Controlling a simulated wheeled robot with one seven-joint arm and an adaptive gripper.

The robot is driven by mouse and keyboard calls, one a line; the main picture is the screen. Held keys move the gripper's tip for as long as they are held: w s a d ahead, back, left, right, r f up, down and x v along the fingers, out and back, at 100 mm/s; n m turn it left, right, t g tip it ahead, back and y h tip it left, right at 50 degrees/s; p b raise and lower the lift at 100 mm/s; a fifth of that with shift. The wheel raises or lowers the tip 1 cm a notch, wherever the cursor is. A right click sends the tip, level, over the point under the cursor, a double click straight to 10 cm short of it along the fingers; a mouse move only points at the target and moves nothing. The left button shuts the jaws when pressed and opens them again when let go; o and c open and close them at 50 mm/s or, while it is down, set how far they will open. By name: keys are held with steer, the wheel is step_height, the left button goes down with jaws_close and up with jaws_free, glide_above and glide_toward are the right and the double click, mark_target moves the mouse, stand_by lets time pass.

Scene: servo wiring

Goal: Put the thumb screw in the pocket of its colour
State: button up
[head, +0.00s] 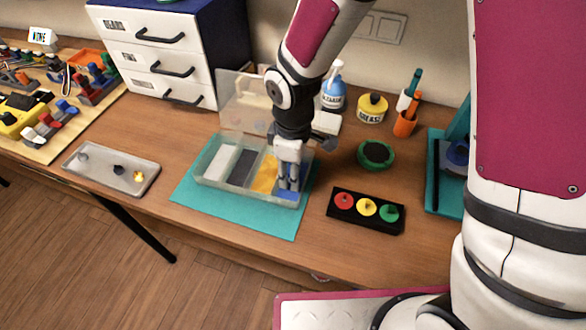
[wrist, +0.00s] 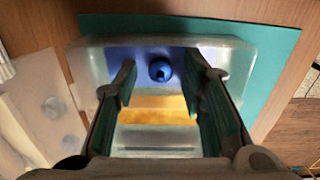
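A clear sorting box (head: 215,186) stands on a teal mat (head: 245,222) with its lid up at the back. Its pockets are white (head: 223,160), dark (head: 242,167), yellow (head: 264,173) and blue (head: 286,195). My gripper (head: 288,187) points down at the blue pocket. In the wrist view its fingers (wrist: 163,74) are spread wide. A blue thumb screw (wrist: 160,70) shows between the fingertips, clear of both, and appears to lie in the blue pocket (wrist: 140,56). The screw is hidden in the head view.
A black panel (head: 365,221) with red, yellow and green buttons stands right of the mat. A green-rimmed dish (head: 376,154) and bottles stand behind. Drawers (head: 155,55) stand back left.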

steer(key=s+d+r+m+t, duration=0.1)
steer(key=d+r+m, duration=0.3)
steer(key=r, duration=1.4)
steer(key=s+d+r+m+t, duration=0.1)
steer(key=s+d+r+m, duration=0.3)
steer(key=s+d, duration=0.3)
steer(key=s+d+r+m+t, duration=0.2)
steer(key=s+d+r+m, duration=0.2)
steer(key=s+d+m, duration=0.2)
steer(key=shift+s+d+r+p, duration=0.4)
steer(key=shift+s+d, duration=0.35)
steer(key=shift+s, duration=0.15)
